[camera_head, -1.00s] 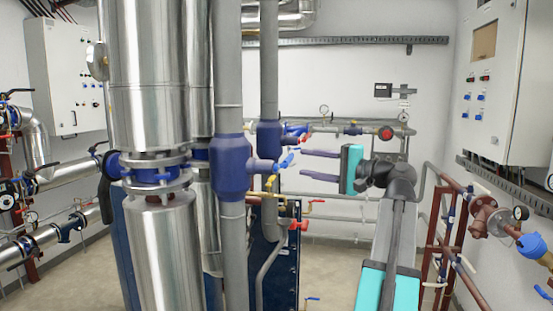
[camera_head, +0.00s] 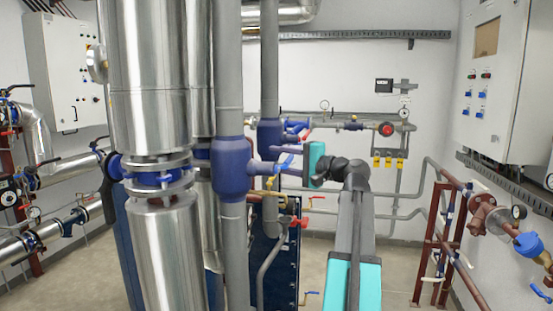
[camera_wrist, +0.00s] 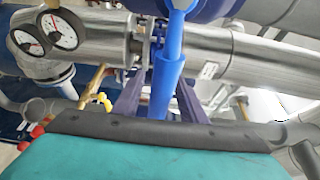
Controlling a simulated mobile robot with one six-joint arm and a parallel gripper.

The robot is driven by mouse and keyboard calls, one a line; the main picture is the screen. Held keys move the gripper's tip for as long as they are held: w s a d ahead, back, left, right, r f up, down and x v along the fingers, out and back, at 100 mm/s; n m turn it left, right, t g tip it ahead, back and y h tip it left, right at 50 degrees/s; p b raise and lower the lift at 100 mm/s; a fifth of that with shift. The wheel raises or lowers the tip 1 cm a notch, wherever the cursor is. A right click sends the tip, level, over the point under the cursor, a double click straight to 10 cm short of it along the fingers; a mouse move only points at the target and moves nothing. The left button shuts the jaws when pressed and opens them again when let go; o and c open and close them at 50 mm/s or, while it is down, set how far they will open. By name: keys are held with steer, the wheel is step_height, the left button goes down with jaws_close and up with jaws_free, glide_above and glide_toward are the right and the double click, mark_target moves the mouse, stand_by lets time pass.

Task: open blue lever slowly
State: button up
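The blue lever (camera_head: 284,162) sits beside the dark blue valve body (camera_head: 231,170) on the vertical grey pipe. In the wrist view the bright blue lever (camera_wrist: 168,75) runs down the middle of the picture, between the two dark purple fingers. My gripper (camera_head: 282,171) is at the lever, with its teal palm to the right of it. In the wrist view my gripper (camera_wrist: 160,84) looks open, with one finger on each side of the lever. Narrow gaps seem to show beside the lever, and contact is hard to judge.
A yellow-handled valve (camera_head: 270,184) and a red-handled valve (camera_head: 299,222) are just below my gripper. Two round gauges (camera_wrist: 45,33) and a silver pipe lie at the upper left in the wrist view.

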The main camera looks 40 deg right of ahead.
jaws_close()
steer(key=shift+b, duration=0.4)
steer(key=shift+r+n+t+b, duration=0.4)
steer(key=shift+r+n+b, duration=0.6)
steer(key=shift+b, duration=0.35)
jaws_free()
